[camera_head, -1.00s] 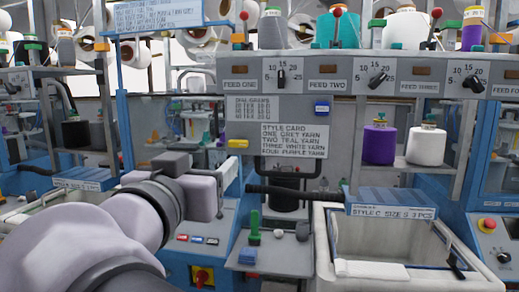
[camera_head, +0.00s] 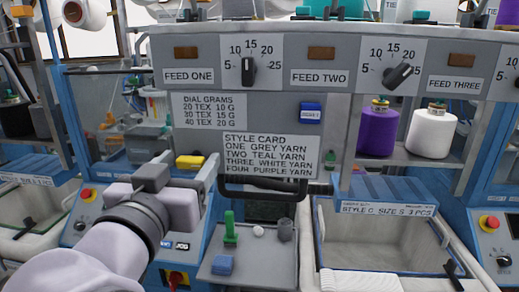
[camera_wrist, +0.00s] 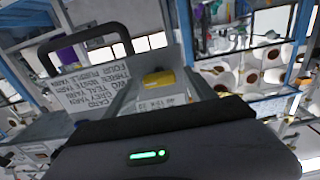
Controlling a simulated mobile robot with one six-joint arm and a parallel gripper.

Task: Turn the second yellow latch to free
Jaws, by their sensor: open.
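One yellow latch (camera_head: 190,161) shows on the front of the knitting machine, left of the style card and below the dial grams label. I cannot tell from the pictures whether it is the second one. It also shows in the wrist view (camera_wrist: 157,79), above a small label, between pale grey finger shapes. My gripper (camera_head: 184,172) is open in front of the machine, close to the latch and partly over its lower side. I cannot tell whether a finger touches the latch. No held object shows.
A black bar handle (camera_head: 262,190) sticks out under the style card (camera_head: 268,155), right of my gripper. An open bin (camera_head: 375,240) stands at the right.

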